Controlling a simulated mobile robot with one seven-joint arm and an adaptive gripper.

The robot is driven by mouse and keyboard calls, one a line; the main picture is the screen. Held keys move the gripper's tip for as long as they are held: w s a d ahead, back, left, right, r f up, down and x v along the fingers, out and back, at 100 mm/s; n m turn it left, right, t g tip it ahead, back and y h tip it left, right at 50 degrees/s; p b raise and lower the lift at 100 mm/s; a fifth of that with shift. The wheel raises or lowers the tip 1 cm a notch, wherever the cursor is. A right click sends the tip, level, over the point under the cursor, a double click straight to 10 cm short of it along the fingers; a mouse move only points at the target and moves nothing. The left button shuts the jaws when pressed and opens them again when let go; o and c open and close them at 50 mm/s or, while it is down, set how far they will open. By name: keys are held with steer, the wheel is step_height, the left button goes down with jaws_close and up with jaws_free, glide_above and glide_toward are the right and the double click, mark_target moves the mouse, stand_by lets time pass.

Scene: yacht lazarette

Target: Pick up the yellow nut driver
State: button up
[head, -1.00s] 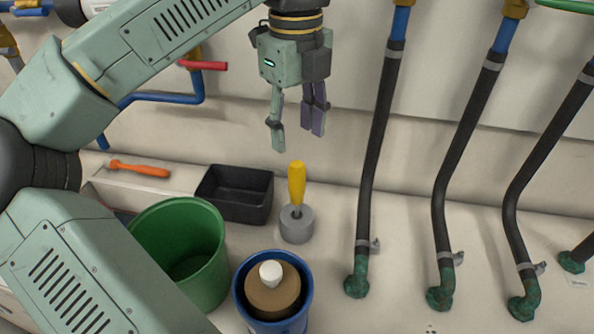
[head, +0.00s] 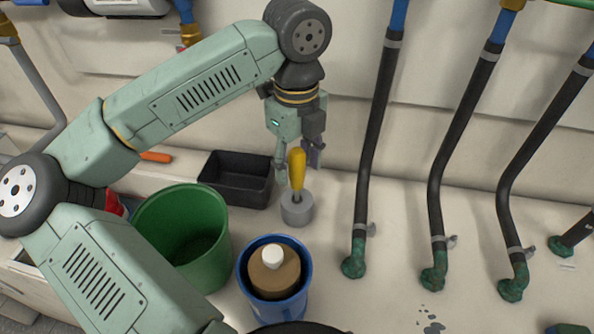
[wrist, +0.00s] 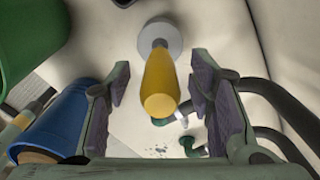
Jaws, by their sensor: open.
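The yellow nut driver (head: 297,172) stands upright in a round grey holder (head: 297,210) on the pale surface. My gripper (head: 296,170) is open and points down at the driver's handle, level with its upper part in the head view. In the wrist view the yellow handle (wrist: 160,85) lies between the two spread fingers (wrist: 158,90), with a visible space on each side. The grey holder (wrist: 160,36) shows beyond it. I cannot tell from the head view exactly how deep the handle is between the fingers.
A black tray (head: 236,201) stands left of the holder. A green bucket (head: 152,228) and a blue bucket (head: 246,290) with a brown, white-topped object (head: 274,272) stand nearer. Black hoses (head: 372,140) rise at right. An orange-handled tool (head: 156,157) is partly hidden by my arm.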

steer(key=shift+c, duration=0.2)
jaws_close()
stand_by(0.3)
